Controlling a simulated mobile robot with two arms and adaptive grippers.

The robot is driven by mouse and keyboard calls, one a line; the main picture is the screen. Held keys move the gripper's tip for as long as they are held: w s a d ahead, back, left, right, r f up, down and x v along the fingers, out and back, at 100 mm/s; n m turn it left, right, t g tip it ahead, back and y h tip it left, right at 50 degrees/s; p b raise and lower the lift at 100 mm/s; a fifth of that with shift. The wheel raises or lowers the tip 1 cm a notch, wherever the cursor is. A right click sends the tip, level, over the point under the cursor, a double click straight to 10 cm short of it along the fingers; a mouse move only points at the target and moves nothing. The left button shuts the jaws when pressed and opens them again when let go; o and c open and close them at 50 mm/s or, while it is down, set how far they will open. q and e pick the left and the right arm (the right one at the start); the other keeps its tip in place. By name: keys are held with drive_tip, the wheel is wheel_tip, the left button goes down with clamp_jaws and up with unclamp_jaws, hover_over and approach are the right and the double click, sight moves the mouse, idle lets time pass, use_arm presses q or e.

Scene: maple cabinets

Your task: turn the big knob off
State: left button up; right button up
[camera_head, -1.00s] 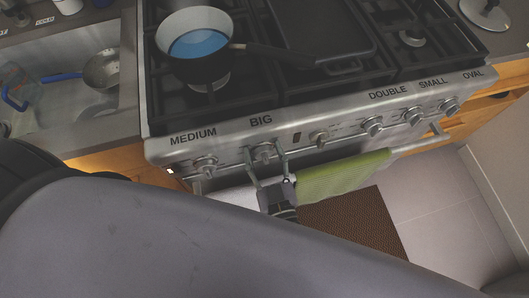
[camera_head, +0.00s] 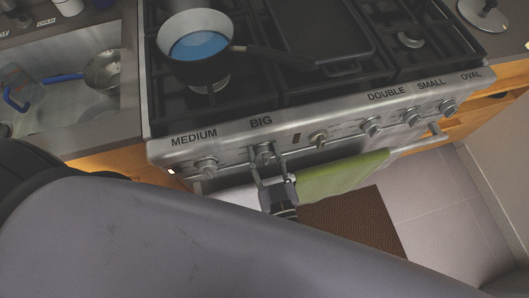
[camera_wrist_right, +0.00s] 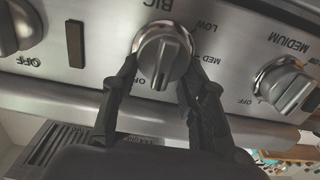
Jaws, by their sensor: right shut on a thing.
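The big knob (camera_head: 264,151) is on the stove's front panel under the label BIG. In the right wrist view, which is upside down, the big knob (camera_wrist_right: 160,52) is a round metal knob with a raised bar, tilted slightly from vertical. LOW, MED and OFF marks surround it. My right gripper (camera_head: 267,160) is shut on the knob, with one finger on each side. In the wrist view the fingers of my right gripper (camera_wrist_right: 162,66) flank the knob's rim. My left gripper is not in view.
The medium knob (camera_head: 206,165) is close on the left, and another knob (camera_head: 319,139) is on the right. A green towel (camera_head: 341,174) hangs on the oven handle (camera_head: 415,144) below. A pan with blue contents (camera_head: 196,47) stands on the stove top.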

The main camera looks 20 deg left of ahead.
drive_tip(key=o, duration=1.2)
drive_tip(key=v, duration=1.2)
drive_tip(key=shift+w, duration=0.1)
drive_tip(key=s+d+f+g+h, duration=0.1)
drive_tip(key=d+f+g+h, duration=0.35)
drive_tip(key=f, duration=0.95)
drive_tip(key=d+f+g+h, duration=0.15)
drive_tip(key=d+f, duration=0.55)
drive_tip(key=f, duration=0.7)
drive_tip(key=s+d+f+m+g+h, duration=0.4)
drive_tip(key=s+d+f+g, duration=0.4)
drive_tip(key=s+d+f, duration=0.7)
drive_tip(key=shift+s+d+f, duration=0.2)
drive_tip(key=shift+s+f, duration=0.05)
drive_tip(key=shift+f, duration=0.7)
